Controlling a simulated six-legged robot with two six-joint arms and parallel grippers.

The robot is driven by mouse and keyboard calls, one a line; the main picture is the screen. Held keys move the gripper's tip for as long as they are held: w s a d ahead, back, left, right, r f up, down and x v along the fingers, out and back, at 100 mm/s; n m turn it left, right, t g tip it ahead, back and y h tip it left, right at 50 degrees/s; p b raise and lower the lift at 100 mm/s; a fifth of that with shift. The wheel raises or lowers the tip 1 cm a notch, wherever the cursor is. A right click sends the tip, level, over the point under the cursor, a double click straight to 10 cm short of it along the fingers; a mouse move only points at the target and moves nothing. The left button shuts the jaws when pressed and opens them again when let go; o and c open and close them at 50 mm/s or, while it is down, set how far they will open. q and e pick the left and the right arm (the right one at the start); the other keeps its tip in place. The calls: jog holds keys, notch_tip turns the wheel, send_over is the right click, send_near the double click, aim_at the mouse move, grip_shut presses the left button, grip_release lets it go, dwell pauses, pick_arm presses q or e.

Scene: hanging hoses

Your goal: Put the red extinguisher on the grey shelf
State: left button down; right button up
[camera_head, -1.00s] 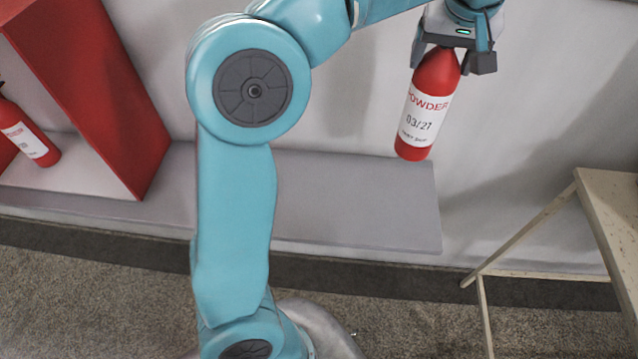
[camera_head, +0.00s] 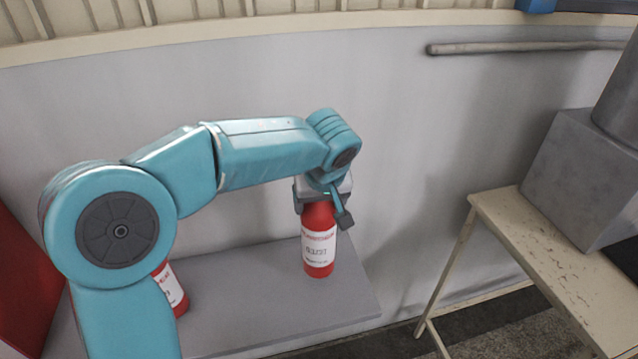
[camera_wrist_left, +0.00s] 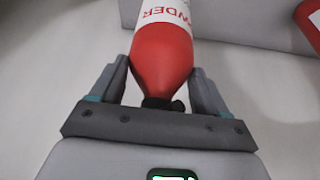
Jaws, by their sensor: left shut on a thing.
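The red extinguisher (camera_head: 318,255), with a white label, hangs roughly upright in my left gripper (camera_head: 322,208). In the left wrist view my gripper's two fingers (camera_wrist_left: 160,78) are shut around the neck end of the extinguisher (camera_wrist_left: 165,55). The grey shelf (camera_head: 255,300) runs along the wall below it. The extinguisher's base shows against the right part of the shelf top; I cannot tell whether it touches. My right gripper is not in view.
A second red extinguisher (camera_head: 172,290) stands on the shelf's left part, partly hidden by my left arm. A red panel (camera_head: 22,285) is at far left. A worn cream table (camera_head: 540,250) with a grey box (camera_head: 575,180) stands at right. A pipe (camera_head: 520,47) runs along the wall.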

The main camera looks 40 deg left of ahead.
aim_at(318, 227)
pick_arm(q)
notch_tip(318, 227, down, 4)
jog(key=shift+d+r, duration=0.1)
jog(key=shift+r, duration=0.15)
jog(key=shift+w+f, duration=0.1)
jog(key=shift+f, duration=0.35)
jog(key=shift+r, duration=0.1)
jog(key=shift+f, duration=0.2)
grip_release()
jog(key=shift+s+d, duration=0.1)
jog(key=shift+s, duration=0.1)
jog(key=shift+r, duration=0.1)
